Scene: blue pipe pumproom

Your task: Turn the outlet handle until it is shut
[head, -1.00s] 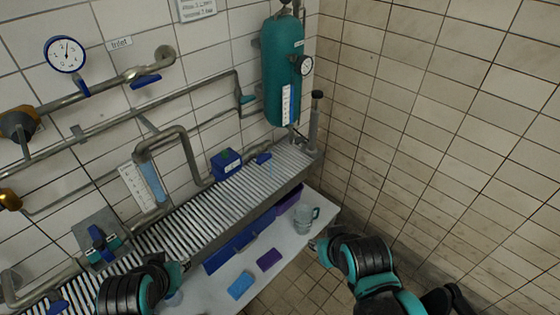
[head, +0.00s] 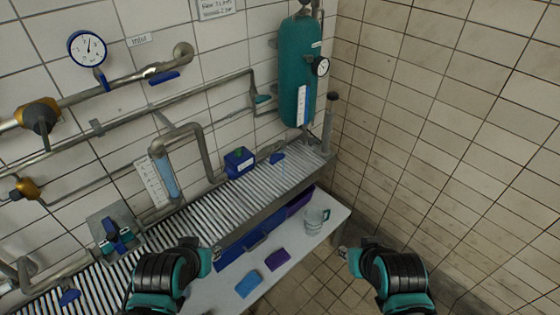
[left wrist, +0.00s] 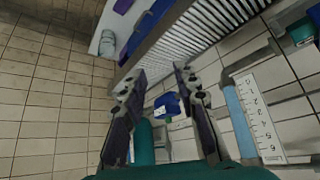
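No outlet label is readable, so I cannot tell which blue handle is the outlet one. A further blue handle (head: 164,77) is under the pipe by the inlet label. My left gripper (head: 213,253) is over the rack's front edge, open and empty in the left wrist view (left wrist: 158,80). My right gripper (head: 342,252) is right of the bench, touching nothing visible; its fingers are too small to judge.
A slatted rack (head: 225,196) runs along the wall above a white bench (head: 322,238) with a glass mug (head: 315,220). A blue box (head: 238,163), flow tube (head: 165,176) and green tank (head: 298,72) are behind. Free room lies right of the bench.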

